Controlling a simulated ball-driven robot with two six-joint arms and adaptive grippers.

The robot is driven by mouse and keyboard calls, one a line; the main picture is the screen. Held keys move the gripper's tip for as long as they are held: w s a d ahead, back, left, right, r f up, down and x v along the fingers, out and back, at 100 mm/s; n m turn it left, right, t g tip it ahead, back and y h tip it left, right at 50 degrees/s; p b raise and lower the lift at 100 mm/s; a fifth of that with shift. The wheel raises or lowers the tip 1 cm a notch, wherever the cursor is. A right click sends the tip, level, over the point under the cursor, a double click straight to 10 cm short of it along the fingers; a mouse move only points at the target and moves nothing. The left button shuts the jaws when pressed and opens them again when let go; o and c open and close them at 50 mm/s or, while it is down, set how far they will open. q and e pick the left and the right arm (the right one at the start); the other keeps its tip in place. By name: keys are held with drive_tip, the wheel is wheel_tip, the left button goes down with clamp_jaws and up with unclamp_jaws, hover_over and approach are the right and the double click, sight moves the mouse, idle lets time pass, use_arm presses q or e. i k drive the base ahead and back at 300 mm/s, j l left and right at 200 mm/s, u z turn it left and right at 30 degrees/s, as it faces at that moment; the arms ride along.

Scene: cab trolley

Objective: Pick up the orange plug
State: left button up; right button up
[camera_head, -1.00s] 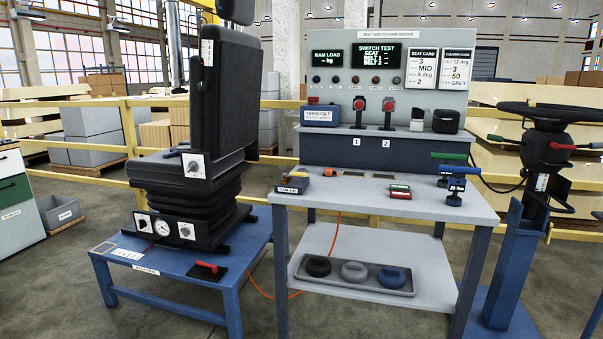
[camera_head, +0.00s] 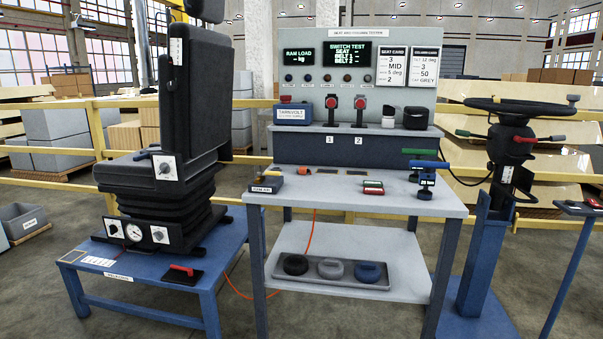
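An orange cable (camera_head: 311,232) hangs behind the grey bench (camera_head: 400,202) and runs down to the floor toward the blue seat stand (camera_head: 222,252). Neither of my grippers is in view.
A black seat (camera_head: 203,95) stands on the blue stand, with a red-handled piece (camera_head: 182,270) on its front corner. The bench bears a test panel (camera_head: 353,33) and a lower shelf tray (camera_head: 378,282). A steering column (camera_head: 510,150) stands right. Floor in front is free.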

sight(302, 171)
drive_tip(key=i+u, duration=0.1)
drive_tip(key=i, duration=0.45)
drive_tip(key=i+l+u, duration=0.1)
drive_tip(key=i, duration=0.45)
